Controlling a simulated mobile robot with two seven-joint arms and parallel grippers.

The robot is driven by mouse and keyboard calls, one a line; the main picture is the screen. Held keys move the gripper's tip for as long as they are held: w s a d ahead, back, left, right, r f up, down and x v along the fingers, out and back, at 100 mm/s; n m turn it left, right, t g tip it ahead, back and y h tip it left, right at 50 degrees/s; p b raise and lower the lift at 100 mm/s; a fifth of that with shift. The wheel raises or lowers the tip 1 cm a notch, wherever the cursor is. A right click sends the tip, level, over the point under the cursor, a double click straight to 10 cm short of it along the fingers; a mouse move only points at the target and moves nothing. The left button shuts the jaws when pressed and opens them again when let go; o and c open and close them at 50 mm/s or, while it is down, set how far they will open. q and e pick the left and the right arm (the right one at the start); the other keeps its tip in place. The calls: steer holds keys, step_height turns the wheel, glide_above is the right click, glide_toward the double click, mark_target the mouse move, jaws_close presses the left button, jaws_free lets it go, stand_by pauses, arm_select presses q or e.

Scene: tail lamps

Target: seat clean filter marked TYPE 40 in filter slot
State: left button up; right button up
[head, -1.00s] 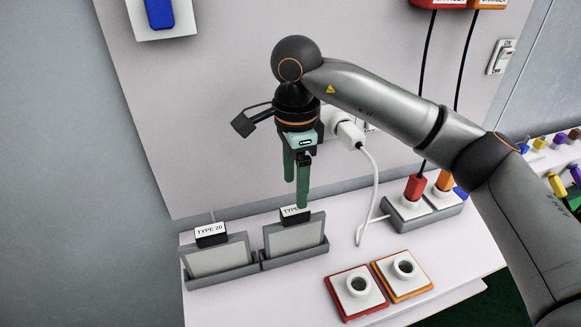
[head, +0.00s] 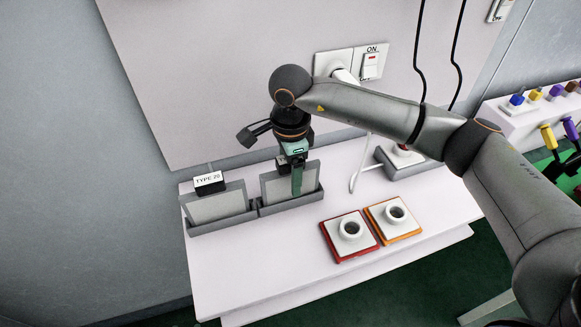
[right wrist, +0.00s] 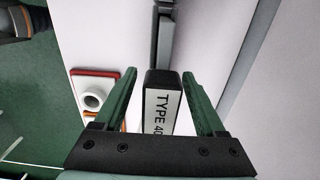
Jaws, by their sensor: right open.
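The filter marked TYPE 40 (right wrist: 163,104) shows its black tab and white label between my right gripper's fingers in the right wrist view. In the head view this filter (head: 277,186) stands upright in the right grey holder (head: 290,204), its label hidden behind my gripper. My right gripper (head: 297,186) points down at the filter's top; its green fingers (right wrist: 159,76) are open, one on each side of the tab, with gaps showing. A filter marked TYPE 20 (head: 217,206) stands in the left holder (head: 222,223). I cannot identify the filter slot. My left gripper is not in view.
A red-edged socket block (head: 350,238) and an orange-edged one (head: 394,220) sit right of the holders. The wall panel (head: 210,90) rises close behind. The table's front (head: 250,270) is clear.

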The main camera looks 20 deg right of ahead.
jaws_close()
stand_by(1.0)
